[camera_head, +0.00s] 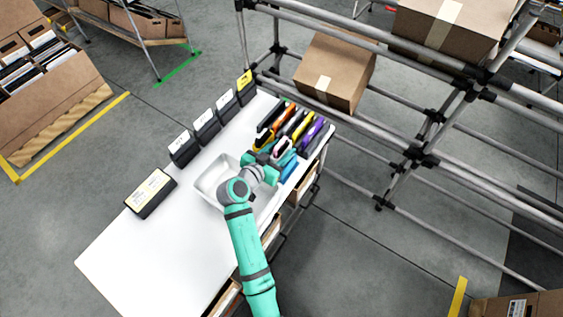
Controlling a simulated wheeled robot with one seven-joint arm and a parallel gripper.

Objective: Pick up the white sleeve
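Several colored sleeves stand tilted in a row at the far right end of the white table (130,258). A white sleeve (283,147) shows as a small pale patch at the front of the row, partly hidden by my gripper. My gripper (270,152) is right at the near side of the row, close to the white sleeve. Its fingertips are small and mixed with the sleeves, so I cannot tell whether they are open, shut or touching it.
Orange (284,115), purple (311,133) and blue (290,171) sleeves crowd the same row. A white tray (207,183) lies beneath my arm. Labelled black holders stand along the table's left edge, with a black box (150,194) nearer. Pipe racks with cartons (335,70) stand behind. The near table is clear.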

